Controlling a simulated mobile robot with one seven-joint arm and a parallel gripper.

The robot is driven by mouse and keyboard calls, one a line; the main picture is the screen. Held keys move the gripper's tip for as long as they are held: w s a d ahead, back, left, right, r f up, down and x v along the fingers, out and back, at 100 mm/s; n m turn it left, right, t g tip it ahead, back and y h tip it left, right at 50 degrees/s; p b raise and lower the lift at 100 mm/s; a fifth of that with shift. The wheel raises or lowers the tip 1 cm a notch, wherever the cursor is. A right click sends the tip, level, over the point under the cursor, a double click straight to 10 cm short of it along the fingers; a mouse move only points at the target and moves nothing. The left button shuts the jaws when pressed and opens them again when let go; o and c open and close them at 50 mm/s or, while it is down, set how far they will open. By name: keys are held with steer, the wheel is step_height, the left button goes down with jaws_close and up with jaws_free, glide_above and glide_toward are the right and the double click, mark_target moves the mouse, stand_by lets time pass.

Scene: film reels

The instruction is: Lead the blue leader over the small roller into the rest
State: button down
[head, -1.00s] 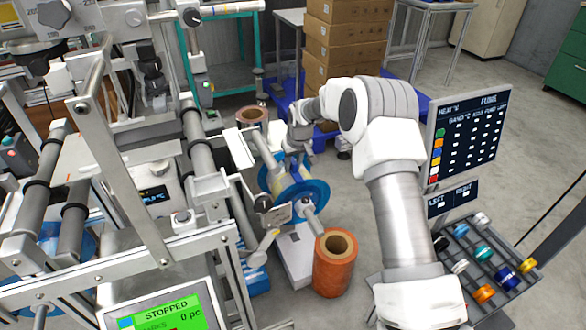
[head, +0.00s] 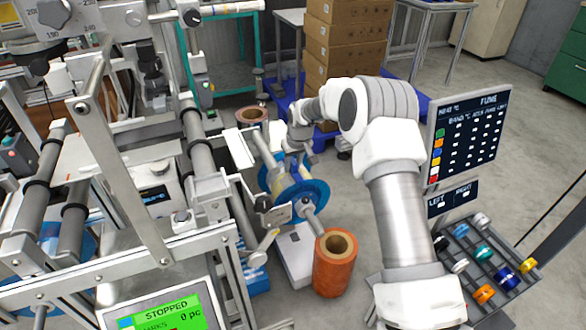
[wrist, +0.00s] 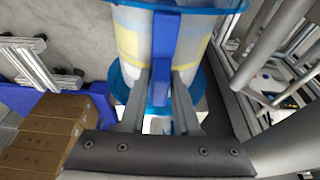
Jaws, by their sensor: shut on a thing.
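The blue leader (wrist: 164,50) is a flat blue strip running down the front of a pale, yellow-banded film roll (wrist: 132,40) in the wrist view. My gripper (wrist: 161,78) is shut on the leader, one finger on each side of it. The roll sits between blue flanges on a reel, which shows in the head view as a blue disc (head: 311,190) on a shaft. My gripper is beside this reel in the head view, mostly hidden by my own wrist. I cannot tell the small roller and the rest apart from the other machine parts.
Machine frame bars and rollers (head: 200,150) stand close left of the reel. An orange roll (head: 333,275) stands in front of it. Stacked cardboard boxes (head: 345,45) are behind, on a blue pallet. A control screen (head: 465,140) stands right of my arm.

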mark_target(293, 160)
steer(key=shift+r+p, duration=1.5)
steer(key=shift+r, duration=1.05)
stand_by(0.5)
steer(key=s+a+r+p, duration=0.1)
steer(key=a+r+p, duration=0.2)
steer(key=r+p, duration=0.3)
step_height(293, 160, up, 5)
steer(key=shift+s+a+f, duration=0.15)
stand_by(1.6)
steer(key=shift+a, duration=0.15)
steer(key=shift+s+a, duration=0.3)
steer(key=shift+a, duration=0.4)
steer(key=shift+s+a, duration=0.35)
steer(key=shift+a, duration=0.4)
steer(key=shift+s+a, duration=0.3)
steer(key=shift+a, duration=0.4)
